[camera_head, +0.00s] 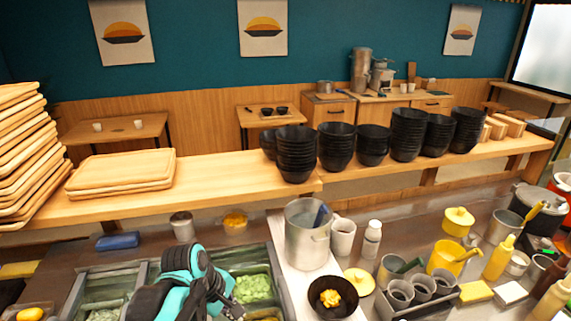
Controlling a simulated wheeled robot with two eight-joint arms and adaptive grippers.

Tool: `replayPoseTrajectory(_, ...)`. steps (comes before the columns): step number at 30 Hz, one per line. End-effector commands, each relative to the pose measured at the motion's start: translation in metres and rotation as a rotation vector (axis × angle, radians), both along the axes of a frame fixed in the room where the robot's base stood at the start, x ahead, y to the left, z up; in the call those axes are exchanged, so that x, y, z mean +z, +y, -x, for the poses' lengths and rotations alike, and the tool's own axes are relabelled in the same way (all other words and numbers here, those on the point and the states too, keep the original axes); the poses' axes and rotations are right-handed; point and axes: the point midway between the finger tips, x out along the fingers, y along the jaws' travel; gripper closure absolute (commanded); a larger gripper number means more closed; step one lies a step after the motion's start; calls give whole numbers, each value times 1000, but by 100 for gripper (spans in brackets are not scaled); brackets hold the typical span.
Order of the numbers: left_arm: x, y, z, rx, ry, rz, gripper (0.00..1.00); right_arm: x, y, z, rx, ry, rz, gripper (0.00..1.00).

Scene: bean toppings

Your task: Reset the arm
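My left arm comes in from the bottom left, teal and black. Its gripper (222,304) is low over the topping trays, beside the green topping. The fingers are small and partly cut by the lower edge, so I cannot tell whether they are open or shut. My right gripper is not in view.
A tall metal pot (307,240) stands behind the bowl. Topping trays (275,262) surround the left arm. A grey caddy (425,308) with cups and several containers crowd the right. Stacked black bowls (337,145) and wooden trays (120,170) line the shelf.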

Motion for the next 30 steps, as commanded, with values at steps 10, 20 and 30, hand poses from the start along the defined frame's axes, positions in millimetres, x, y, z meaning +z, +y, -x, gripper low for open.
replayPoseTrajectory(10, -21, 43, 68, -677, -393, -450, 100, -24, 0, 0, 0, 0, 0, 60)
replayPoseTrajectory(20, -32, 58, 86, -956, -493, -673, 100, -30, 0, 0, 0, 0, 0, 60)
replayPoseTrajectory(30, -32, 58, 86, -956, -493, -673, 100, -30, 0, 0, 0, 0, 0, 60)
